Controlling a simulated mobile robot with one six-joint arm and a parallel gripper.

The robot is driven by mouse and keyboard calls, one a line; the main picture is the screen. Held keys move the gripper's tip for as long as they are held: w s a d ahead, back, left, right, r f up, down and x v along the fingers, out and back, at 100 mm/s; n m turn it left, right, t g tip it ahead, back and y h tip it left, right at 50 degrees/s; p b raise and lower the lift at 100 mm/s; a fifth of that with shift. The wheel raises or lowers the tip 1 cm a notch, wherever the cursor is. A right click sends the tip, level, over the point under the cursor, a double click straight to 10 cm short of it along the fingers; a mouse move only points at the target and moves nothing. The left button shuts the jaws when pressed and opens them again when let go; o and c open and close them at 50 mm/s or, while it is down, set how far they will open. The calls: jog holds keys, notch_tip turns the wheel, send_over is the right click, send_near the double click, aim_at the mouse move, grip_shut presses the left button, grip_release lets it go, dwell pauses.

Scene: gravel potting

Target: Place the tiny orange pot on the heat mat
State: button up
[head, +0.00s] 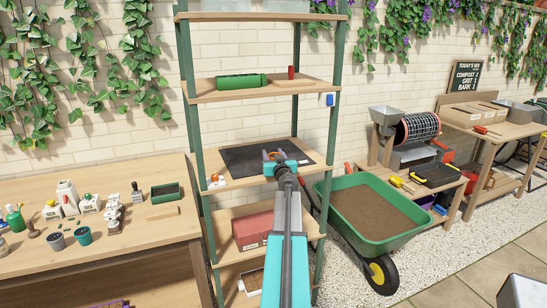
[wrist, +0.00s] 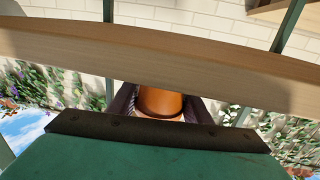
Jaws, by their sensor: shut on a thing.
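The tiny orange pot (wrist: 161,101) is between the two dark fingers of my gripper (wrist: 160,108) in the wrist view, and the gripper is shut on it. In the head view my gripper (head: 274,155) is at the black heat mat (head: 241,162), over its right part. Only a little orange shows there between the fingers. The mat lies flat on the middle shelf. I cannot tell whether the pot touches the mat or hangs above it.
A wooden shelf board (head: 262,90) holding a green roll (head: 240,81) and a small red pot (head: 291,72) is above the mat. Green posts stand at the rack's corners. A white-and-orange item (head: 217,181) sits left of the mat. A wheelbarrow (head: 344,233) stands to the right.

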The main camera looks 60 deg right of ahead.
jog(key=shift+f, duration=0.1)
jog(key=o, duration=1.1)
jog(key=shift+s+a, duration=0.1)
jog(key=v, duration=1.1)
jog(key=shift+s+a+p, duration=0.25)
jog(key=shift+a+p, duration=0.05)
jog(key=shift+p, duration=0.15)
dwell(0.4)
